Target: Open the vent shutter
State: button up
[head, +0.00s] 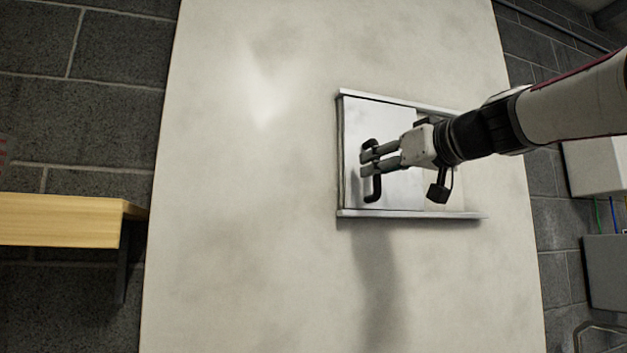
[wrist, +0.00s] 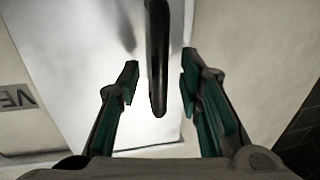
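The vent shutter (head: 386,117) is a pale flat panel at the left end of a metal frame with a top rail (head: 400,101) and a bottom rail (head: 410,214). A black bar handle (head: 376,190) stands upright on the panel. My gripper (head: 365,163) is at the handle, coming from the right. In the wrist view the handle (wrist: 158,60) lies between the two green-padded fingers, with a gap on each side. The gripper is open, holding nothing. In the head view my gripper hides the middle of the handle and part of the panel.
The frame is mounted on a large pale board (head: 250,250). The rails run on to the right past the panel. A wooden shelf (head: 65,220) is at the left, and grey boxes (head: 605,265) are at the right. Partial lettering (wrist: 15,98) shows in the wrist view.

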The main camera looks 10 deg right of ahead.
jog(key=shift+x, duration=0.8)
jog(key=shift+c, duration=0.3)
grip_shut()
